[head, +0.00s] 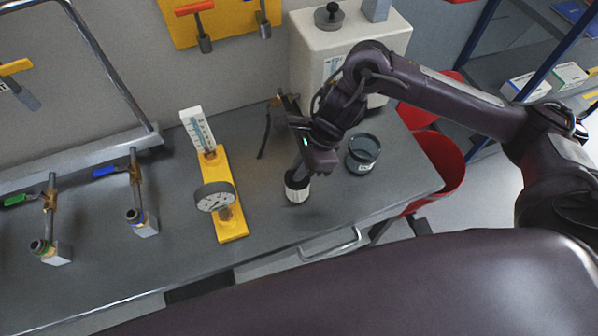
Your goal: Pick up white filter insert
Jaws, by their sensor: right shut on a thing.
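The white filter insert (297,193) is a small white, ribbed cylinder with a dark top, near the front of the grey bench. My right gripper (298,176) comes down over it from above and is shut on it. The fingers partly hide its upper part. Whether the insert touches the bench or hangs just above it, I cannot tell. My left gripper is not in view.
A dark round cup (362,153) stands close to the right of my gripper. A yellow gauge stand (232,226) is to the left, with valve fittings (145,222) beyond. A white box (318,42) stands behind. Red bins (442,158) are off the right end.

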